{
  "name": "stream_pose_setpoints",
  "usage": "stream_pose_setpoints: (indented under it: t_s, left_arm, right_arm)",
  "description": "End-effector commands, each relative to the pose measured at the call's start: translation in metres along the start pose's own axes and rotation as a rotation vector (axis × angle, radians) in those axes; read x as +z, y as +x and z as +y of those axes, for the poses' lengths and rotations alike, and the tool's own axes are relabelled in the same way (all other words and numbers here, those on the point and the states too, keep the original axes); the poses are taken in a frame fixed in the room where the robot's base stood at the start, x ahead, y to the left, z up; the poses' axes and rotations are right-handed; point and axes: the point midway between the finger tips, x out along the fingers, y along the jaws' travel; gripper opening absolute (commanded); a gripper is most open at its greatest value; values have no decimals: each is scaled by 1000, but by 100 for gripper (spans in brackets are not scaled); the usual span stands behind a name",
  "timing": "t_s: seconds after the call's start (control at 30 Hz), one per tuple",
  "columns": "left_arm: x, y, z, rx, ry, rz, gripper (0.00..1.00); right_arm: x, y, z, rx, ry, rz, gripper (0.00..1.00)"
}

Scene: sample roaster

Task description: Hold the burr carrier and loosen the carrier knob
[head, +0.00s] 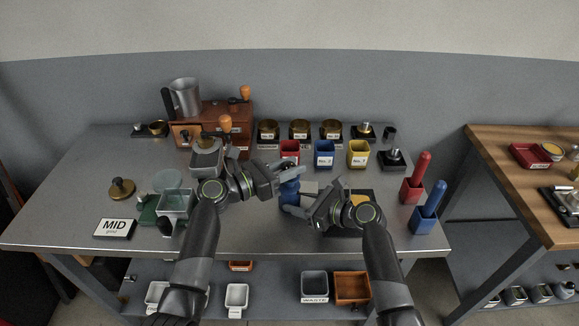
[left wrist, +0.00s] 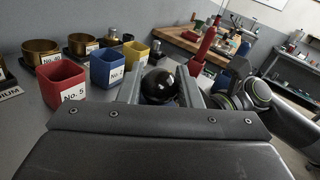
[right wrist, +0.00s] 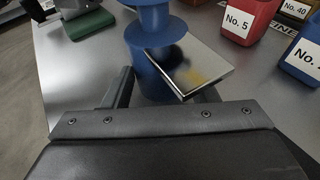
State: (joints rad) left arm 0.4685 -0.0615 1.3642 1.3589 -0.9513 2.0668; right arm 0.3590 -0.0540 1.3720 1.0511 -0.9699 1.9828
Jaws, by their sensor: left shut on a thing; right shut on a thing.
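The burr carrier (head: 290,192) is a blue, upright spool-like piece on the steel table. The carrier knob (left wrist: 160,84) is a dark, shiny round knob in the left wrist view. My left gripper (head: 289,173) is shut on the knob at the top of the carrier, above my right gripper. In the head view my left fingers mostly hide the knob.
Red (head: 289,148), blue (head: 324,154) and yellow (head: 358,154) cups stand behind. A wooden grinder (head: 228,122) is at back left. Red and blue handled tools stand at the right edge. The front table edge is clear.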

Motion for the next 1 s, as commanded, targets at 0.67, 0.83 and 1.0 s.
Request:
stream_pose_setpoints:
  t_s: [0.67,0.83,1.0]
  left_arm:
    - [-2,-1,0,246,-4,-47,9]
    - [-1,-1,0,245,-3,-47,47]
    - [-1,-1,0,246,-2,-48,52]
  right_arm:
    - [0,0,0,-1,0,-1,22]
    - [1,0,0,-1,0,-1,22]
    - [1,0,0,-1,-1,-1,22]
